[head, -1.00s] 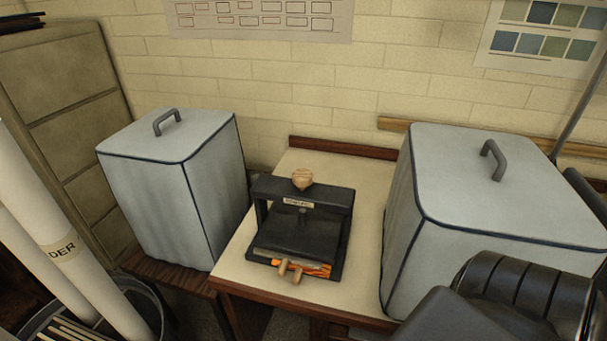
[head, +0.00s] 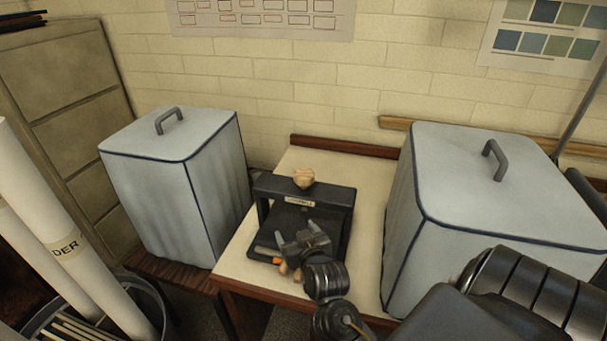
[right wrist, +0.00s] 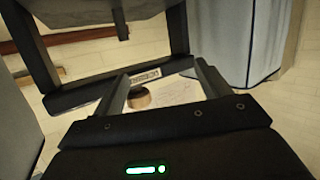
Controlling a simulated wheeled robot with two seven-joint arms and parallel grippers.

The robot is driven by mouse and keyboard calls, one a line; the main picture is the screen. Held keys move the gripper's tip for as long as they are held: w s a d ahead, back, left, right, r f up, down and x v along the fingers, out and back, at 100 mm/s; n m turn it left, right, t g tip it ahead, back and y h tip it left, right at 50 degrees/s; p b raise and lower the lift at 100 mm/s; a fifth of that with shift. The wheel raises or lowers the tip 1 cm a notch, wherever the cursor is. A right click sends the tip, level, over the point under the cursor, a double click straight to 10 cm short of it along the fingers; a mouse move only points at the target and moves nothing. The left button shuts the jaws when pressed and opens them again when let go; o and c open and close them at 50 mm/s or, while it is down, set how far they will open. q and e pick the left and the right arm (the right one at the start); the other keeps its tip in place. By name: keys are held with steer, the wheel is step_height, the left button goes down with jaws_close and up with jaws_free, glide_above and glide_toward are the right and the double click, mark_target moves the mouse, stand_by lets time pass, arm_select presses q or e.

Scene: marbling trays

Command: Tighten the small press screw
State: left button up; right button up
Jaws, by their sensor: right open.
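The small press (head: 345,215) is a black frame with a labelled crossbar, standing on the pale worktop. Its screw has a round wooden knob (head: 304,176) on top of the crossbar. My right gripper (head: 303,237) is in front of the press, lower in the picture than the knob and apart from it. It hides part of the press bed. In the right wrist view its two fingers are spread and empty, with the knob (right wrist: 140,97) showing beyond them, near the left finger, beside the crossbar label (right wrist: 146,77). My left gripper is not in view.
Covered grey boxes stand to the left (head: 175,190) and right (head: 500,190) of the press. Wooden pieces (head: 297,277) and something orange (head: 277,260) lie at the press front, partly hidden. The worktop (head: 365,250) is bare beside the press.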

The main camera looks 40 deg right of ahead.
mark_target(304, 172)
steer(key=w+d+r+m+t+h, duration=0.1)
steer(key=w+d+r+m+h, duration=0.15)
steer(key=d+r+h, duration=0.4)
steer(key=shift+m+y, duration=0.45)
steer(key=shift+y, duration=0.3)
steer(key=w+d, duration=0.1)
steer(key=w, duration=0.1)
steer(key=w+d+r+p, duration=0.1)
steer(key=w, duration=0.1)
steer(key=w+d+r, duration=0.1)
steer(key=w+d, duration=0.1)
steer(key=shift+w+p, duration=0.3)
steer(key=shift+p, duration=0.1)
steer(key=shift+x, duration=0.8)
steer(key=shift+a+f, duration=0.1)
steer(key=shift+f, duration=0.05)
steer(key=c, duration=1)
